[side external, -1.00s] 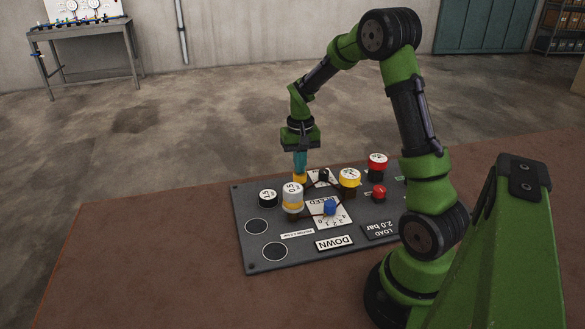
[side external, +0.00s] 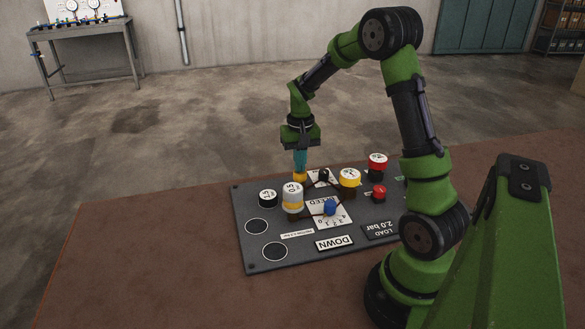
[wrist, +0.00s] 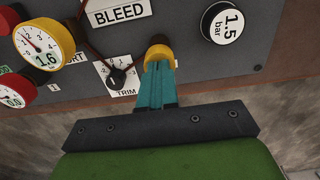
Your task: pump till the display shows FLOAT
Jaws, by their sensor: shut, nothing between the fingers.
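The display plate (side external: 334,243) at the front of the grey panel (side external: 262,262) reads DOWN. My gripper (side external: 300,172) points down with its teal fingers shut, its tips at the yellow cap (side external: 300,177) on the panel's far side. In the wrist view the fingers (wrist: 158,66) meet this yellow cap (wrist: 159,52), and nothing shows between them. The yellow-rimmed gauge (wrist: 42,45) reads about 1.6; it also shows in the side view (side external: 350,178). The red-rimmed gauge (wrist: 10,100) reads 0.0.
A black TRIM knob (wrist: 117,76) is close beside the cap. A 1.5 bar disc (wrist: 222,26), a white cylinder (side external: 292,193) with a yellow base, a blue knob (side external: 330,208) on the BLEED plate and a red button (side external: 379,192) crowd the panel. A LOAD 2.0 bar plate (side external: 381,230) lies right.

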